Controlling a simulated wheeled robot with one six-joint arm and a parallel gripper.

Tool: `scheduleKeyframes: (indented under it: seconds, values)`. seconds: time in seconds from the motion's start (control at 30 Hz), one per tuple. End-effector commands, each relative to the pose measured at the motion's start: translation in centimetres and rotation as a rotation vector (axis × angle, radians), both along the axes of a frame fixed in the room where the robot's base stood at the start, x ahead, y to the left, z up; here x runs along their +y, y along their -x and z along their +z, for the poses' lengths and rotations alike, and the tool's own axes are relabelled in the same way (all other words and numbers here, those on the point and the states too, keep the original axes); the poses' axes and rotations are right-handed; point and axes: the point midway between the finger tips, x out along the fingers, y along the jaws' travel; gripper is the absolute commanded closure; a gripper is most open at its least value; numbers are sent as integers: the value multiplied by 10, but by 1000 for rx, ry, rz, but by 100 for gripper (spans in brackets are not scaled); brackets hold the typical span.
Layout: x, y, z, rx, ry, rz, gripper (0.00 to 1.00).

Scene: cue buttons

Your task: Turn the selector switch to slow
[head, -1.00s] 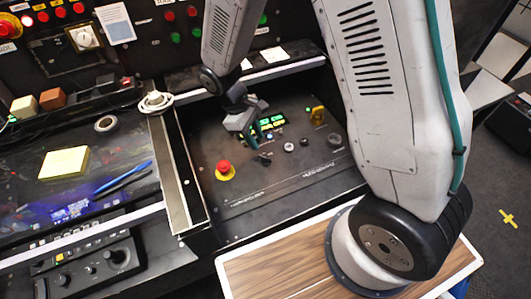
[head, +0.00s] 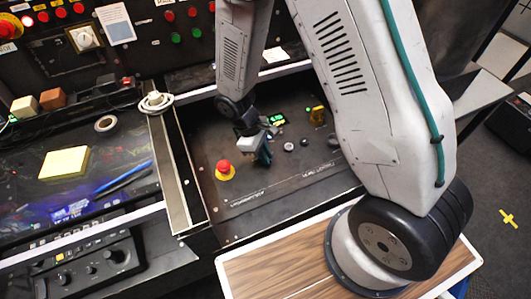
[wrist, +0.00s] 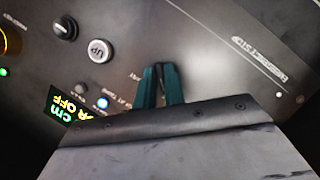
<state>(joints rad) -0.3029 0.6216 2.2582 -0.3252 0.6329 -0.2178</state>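The selector switch (wrist: 159,72) is mostly hidden. A dark part in the narrow gap between my teal fingers in the wrist view looks like its handle. My gripper (wrist: 160,75) has its fingertips down at the panel, one on each side of that dark part. I cannot tell whether they press on it. The switch's pointing direction and most of its labels are covered. In the head view my gripper (head: 265,158) is low over the dark control panel (head: 215,205) and hides the switch there.
A red emergency button (head: 223,167) on a yellow base stands left of my gripper. A yellow part (head: 317,115) is farther right.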

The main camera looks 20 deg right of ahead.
Motion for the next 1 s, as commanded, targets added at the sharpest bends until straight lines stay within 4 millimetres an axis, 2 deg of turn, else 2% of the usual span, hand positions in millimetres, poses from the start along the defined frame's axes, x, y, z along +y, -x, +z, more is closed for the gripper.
scheduleKeyframes:
  seconds: [0.47, 1.0]
  values:
    - [0, 0, 0, 1, -1, -50, 100]
    - [-2, -2, 1, 0, 0, -457, 100]
